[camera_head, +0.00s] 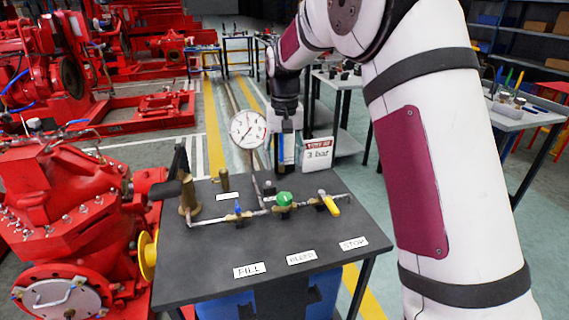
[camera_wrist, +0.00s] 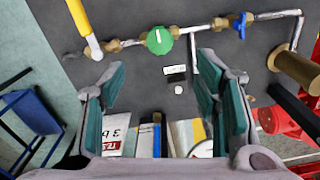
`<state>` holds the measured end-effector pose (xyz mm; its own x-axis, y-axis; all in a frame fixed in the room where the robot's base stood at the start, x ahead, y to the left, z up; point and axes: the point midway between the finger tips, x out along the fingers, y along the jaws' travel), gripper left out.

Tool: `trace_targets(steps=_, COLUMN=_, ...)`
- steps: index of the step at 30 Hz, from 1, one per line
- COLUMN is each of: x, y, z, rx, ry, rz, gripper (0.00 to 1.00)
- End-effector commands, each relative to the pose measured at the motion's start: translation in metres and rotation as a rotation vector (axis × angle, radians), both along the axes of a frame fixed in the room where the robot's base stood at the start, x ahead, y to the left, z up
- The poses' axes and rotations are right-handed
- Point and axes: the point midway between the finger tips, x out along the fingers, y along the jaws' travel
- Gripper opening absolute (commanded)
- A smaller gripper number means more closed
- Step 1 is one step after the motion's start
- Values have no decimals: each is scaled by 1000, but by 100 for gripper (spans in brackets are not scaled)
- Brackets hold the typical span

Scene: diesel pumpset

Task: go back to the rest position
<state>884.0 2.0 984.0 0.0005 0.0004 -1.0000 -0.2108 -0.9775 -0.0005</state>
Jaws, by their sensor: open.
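My gripper (camera_wrist: 160,78) shows in the wrist view with its two teal-padded fingers spread apart and nothing held between them. It is over the dark bench top (camera_head: 190,284), on the far side of the valves. In the head view my arm comes down from the upper right to the back of the bench, and the fingers are hard to make out there. The bench carries a blue-handled valve (camera_head: 239,209), a green knob (camera_head: 284,198) and a yellow-handled valve (camera_head: 330,204) along one pipe. The yellow handle (camera_wrist: 80,18) and green knob (camera_wrist: 159,40) lie ahead of the fingertips.
A round gauge (camera_head: 248,129) and a "3 bar" sign (camera_head: 317,154) stand close beside my wrist. A brass hand pump (camera_head: 188,197) with a dark lever is at the bench's left. A red pump (camera_head: 65,220) stands left of the bench. The front bench top holds only labels.

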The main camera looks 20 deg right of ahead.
Motion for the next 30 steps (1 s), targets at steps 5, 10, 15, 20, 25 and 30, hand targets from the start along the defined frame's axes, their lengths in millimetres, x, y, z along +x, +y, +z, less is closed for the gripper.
trace_targets(steps=5, x=0, y=0, z=0, rx=0, ry=0, rz=0, gripper=57)
trace_targets(steps=10, x=-10, y=0, z=15, rx=0, ry=-12, rz=5, gripper=57)
trace_targets(steps=15, x=-54, y=-2, z=65, rx=0, ry=-56, rz=28, gripper=57)
trace_targets(steps=20, x=-112, y=-3, z=114, rx=-3, ry=-110, rz=59, gripper=57)
trace_targets(steps=25, x=-179, y=-4, z=151, rx=-8, ry=-165, rz=91, gripper=57)
trace_targets(steps=30, x=-247, y=-5, z=174, rx=-15, ry=-219, rz=123, gripper=57)
